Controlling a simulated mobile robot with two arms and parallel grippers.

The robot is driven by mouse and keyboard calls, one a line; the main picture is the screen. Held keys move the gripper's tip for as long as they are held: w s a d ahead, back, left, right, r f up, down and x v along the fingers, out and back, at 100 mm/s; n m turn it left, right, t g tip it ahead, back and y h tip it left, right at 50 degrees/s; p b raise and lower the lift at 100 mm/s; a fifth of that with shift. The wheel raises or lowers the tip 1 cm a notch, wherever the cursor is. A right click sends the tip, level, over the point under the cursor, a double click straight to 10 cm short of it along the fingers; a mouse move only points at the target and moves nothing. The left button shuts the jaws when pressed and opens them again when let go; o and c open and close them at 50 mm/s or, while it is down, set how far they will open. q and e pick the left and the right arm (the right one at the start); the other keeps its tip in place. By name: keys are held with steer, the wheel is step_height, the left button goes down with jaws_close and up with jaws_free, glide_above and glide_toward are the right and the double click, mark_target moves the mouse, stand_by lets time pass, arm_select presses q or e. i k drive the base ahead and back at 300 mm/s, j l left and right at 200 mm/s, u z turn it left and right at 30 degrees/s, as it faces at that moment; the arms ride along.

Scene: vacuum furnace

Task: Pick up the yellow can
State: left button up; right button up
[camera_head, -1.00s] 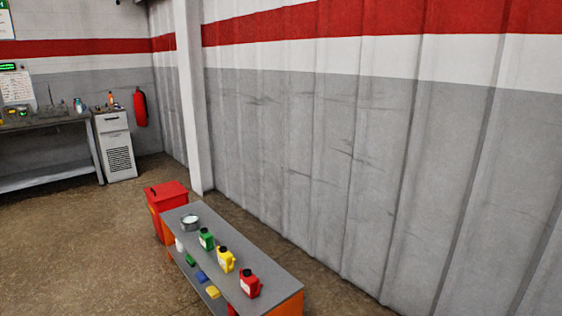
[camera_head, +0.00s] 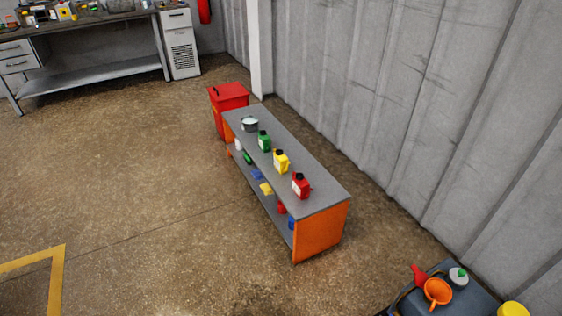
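A yellow can (camera_head: 281,162) with a dark cap and a pale label stands upright on the grey top of a low orange-sided bench (camera_head: 322,196). A green can (camera_head: 264,141) stands behind it and a red can (camera_head: 301,186) in front of it, in the same row. At the lower right edge, part of another yellow object (camera_head: 512,309) shows, cut off by the frame; I cannot tell what it is. Neither of my grippers is in view.
A pot (camera_head: 250,125) stands at the bench's far end. A red bin (camera_head: 229,97) is behind the bench. A dark cart (camera_head: 460,296) with an orange funnel (camera_head: 437,291) is at lower right. A workbench (camera_head: 90,72) stands at back left. The floor left of the bench is open.

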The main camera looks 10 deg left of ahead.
mark_target(281, 163)
steer(key=z, duration=1.65)
steer(key=u, duration=2.05)
steer(key=i+j+u, duration=0.35)
steer(key=i, duration=0.15)
steer(key=i+u, duration=0.35)
steer(key=i, duration=0.2)
steer(key=i+j, duration=0.1)
steer(key=i, duration=0.4)
steer(key=i+j, duration=0.1)
steer(key=i, duration=0.45)
steer(key=i+j, duration=0.1)
steer(key=i, duration=0.4)
steer(key=i+z, duration=0.25)
steer(key=z, duration=0.25)
steer(key=i+j+z, duration=0.2)
steer(key=z, duration=0.25)
steer(key=i+j+z, duration=0.25)
steer(key=z, duration=0.25)
steer(key=i+j+z, duration=0.15)
steer(key=j+z, duration=0.15)
steer(key=z, duration=0.15)
